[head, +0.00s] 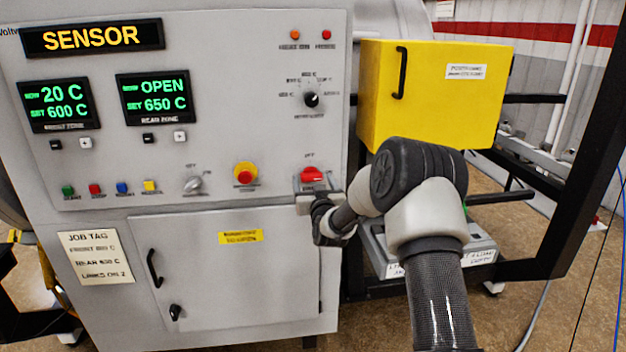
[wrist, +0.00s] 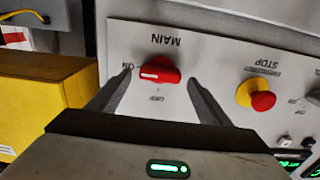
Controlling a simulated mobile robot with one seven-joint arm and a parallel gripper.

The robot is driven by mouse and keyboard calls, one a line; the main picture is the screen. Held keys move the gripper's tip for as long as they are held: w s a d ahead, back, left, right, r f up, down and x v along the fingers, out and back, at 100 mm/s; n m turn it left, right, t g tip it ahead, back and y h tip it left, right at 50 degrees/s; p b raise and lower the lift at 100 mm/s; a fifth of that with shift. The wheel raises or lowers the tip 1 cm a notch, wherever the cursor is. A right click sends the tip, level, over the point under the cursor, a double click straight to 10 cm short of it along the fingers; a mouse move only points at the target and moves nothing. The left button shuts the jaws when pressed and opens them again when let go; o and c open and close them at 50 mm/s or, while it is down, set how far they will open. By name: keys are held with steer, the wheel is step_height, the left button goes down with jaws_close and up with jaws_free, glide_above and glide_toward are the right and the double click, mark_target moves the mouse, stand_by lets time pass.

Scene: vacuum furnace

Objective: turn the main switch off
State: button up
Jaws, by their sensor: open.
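The main switch is a red knob (head: 312,174) at the lower right of the grey control panel. In the wrist view, which shows the panel upside down, the red knob (wrist: 160,70) lies about level, its white mark on the left towards the ON label (wrist: 131,66). The other label (wrist: 157,98) is below the knob there. My gripper (head: 311,188) is at the switch. In the wrist view my gripper (wrist: 160,77) is open, one finger on each side of the knob, with a narrow gap to each. The gripper partly hides the switch surround in the head view.
A red-and-yellow stop button (head: 245,173) and a grey selector knob (head: 193,186) sit left of the switch. A yellow box (head: 435,100) stands to the right, close beside my arm. A cabinet door (head: 225,270) with a black handle is below the panel.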

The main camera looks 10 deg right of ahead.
steer(key=shift+w, duration=0.45)
steer(key=shift+c, duration=0.2)
steer(key=c, duration=1)
